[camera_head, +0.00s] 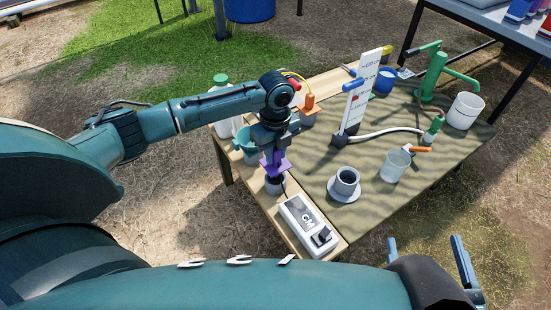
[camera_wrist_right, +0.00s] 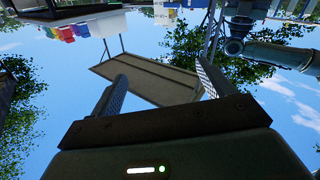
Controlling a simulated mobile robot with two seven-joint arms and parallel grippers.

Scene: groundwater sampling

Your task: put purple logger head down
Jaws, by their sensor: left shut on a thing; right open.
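The purple logger head (camera_head: 275,165) is at the near left part of the table. My left gripper (camera_head: 271,150) comes down on it from above and is shut on it. A dark grey round holder (camera_head: 274,185) is directly below the purple part; whether the two touch cannot be told. The jaws and my wrist hide the top of the logger head. My right gripper (camera_head: 428,248) is open and empty at the lower right, off the table. Its two spread fingers also show in the right wrist view (camera_wrist_right: 160,88).
A white meter box (camera_head: 308,226) lies close in front of the holder. A grey cup on a saucer (camera_head: 345,186), a clear beaker (camera_head: 395,165) and an upright white scale board (camera_head: 359,95) stand to the right. An orange-topped part (camera_head: 309,103) and a white bottle (camera_head: 222,120) stand behind.

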